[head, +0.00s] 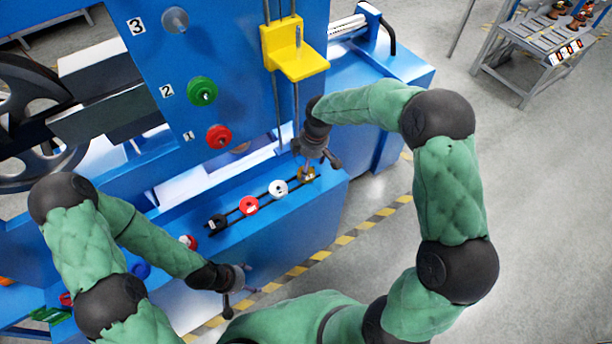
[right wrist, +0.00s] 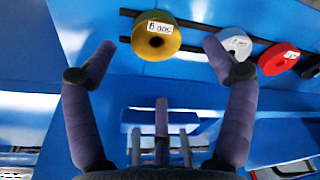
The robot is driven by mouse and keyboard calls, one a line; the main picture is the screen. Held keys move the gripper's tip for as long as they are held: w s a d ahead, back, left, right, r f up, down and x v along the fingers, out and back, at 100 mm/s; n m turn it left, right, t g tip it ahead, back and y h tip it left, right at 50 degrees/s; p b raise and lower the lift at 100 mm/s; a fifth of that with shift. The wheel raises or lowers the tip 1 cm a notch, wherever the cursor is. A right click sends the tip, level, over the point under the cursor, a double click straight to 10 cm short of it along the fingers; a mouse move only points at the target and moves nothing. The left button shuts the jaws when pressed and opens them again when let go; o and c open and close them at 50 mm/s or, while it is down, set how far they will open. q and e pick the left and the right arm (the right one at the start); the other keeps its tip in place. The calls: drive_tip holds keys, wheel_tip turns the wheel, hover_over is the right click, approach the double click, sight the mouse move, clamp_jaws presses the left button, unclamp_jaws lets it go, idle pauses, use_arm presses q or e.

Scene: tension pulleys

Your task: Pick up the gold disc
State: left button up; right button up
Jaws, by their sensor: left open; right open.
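The gold disc (head: 307,174) sits at the right end of the dark rail on the blue ledge. In the right wrist view the gold disc (right wrist: 156,36) shows a white label and a centre hole. My right gripper (head: 308,168) is at the gold disc and partly hides it in the head view. In the right wrist view my right gripper (right wrist: 157,48) is open, with one fingertip on each side of the disc and a gap to both. My left gripper (head: 240,291) is open and empty in front of the blue ledge.
A white disc (head: 278,188), a red disc (head: 249,205) and a black disc (head: 217,223) sit along the same rail. The blue panel carries a red pulley (head: 218,136), a green pulley (head: 202,90) and a grey pulley (head: 175,20). A yellow bracket (head: 296,58) hangs above.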

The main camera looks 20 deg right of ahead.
wheel_tip(320, 180, down, 5)
drive_tip(key=b, duration=0.3)
drive_tip(key=shift+w+f, duration=0.15)
drive_tip(key=shift+c, duration=0.5)
drive_tip(key=c, duration=1.6)
drive_tip(key=shift+r+p, duration=0.3)
drive_tip(key=shift+r, duration=0.35)
clamp_jaws()
wheel_tip(320, 180, up, 3)
drive_tip(key=shift+a+r+p, duration=0.1)
drive_tip(key=shift+a+p, duration=0.05)
drive_tip(key=shift+p, duration=0.55)
drive_tip(key=s+a+r+p, duration=0.2)
drive_tip(key=s+r, duration=0.2)
drive_tip(key=s, duration=0.2)
drive_tip(key=s+a+r+p, duration=0.2)
drive_tip(key=s+r+p, duration=0.1)
drive_tip(key=s, duration=0.4)
drive_tip(key=shift+s+r, duration=0.15)
drive_tip(key=shift+r, duration=0.7)
